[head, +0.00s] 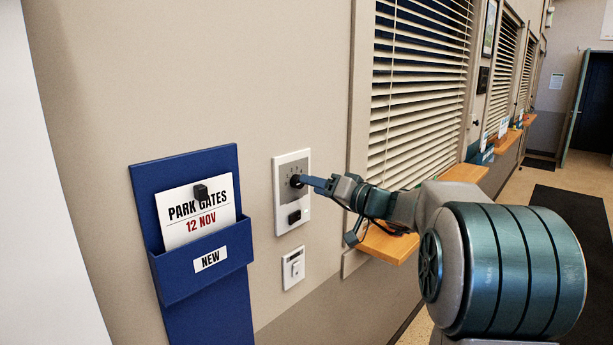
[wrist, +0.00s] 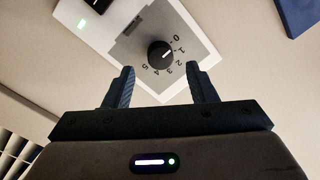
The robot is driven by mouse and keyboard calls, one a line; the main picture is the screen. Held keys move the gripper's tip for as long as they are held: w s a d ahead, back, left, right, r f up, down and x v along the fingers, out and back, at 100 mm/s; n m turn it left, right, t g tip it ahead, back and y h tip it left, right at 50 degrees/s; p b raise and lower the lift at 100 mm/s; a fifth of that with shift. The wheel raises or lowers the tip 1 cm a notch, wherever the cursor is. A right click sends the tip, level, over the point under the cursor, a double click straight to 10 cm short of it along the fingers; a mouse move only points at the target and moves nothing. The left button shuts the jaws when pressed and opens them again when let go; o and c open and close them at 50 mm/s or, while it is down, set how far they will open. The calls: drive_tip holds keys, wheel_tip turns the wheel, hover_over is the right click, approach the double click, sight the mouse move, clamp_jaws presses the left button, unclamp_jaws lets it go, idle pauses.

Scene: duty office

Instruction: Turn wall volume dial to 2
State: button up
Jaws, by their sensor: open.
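The volume dial is a black round knob (wrist: 160,55) with a white pointer line, on a grey plate in a white wall panel (wrist: 196,22). Numbers 0 to 5 run around it; the pointer faces the 0 and 1 side, seemingly between them. In the head view the knob (head: 297,181) sits in the upper part of the panel (head: 280,218). My gripper (wrist: 160,82) is open, a finger to each side below the knob in the wrist view. In the head view my gripper (head: 314,184) reaches the knob from the right; contact cannot be told.
A small white switch (head: 293,268) is lower down. A blue wall pocket (head: 200,265) with a card hangs to the left. A window blind (head: 420,90) and wooden ledge (head: 388,245) are to the right.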

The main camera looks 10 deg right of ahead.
sight(298, 182)
drive_tip(key=x, duration=0.3)
drive_tip(key=shift+w+a+p, duration=0.15)
drive_tip(key=shift+w+p, duration=0.05)
drive_tip(key=shift+p, duration=0.2)
drive_tip(key=c, duration=1)
drive_tip(key=shift+o, duration=0.2)
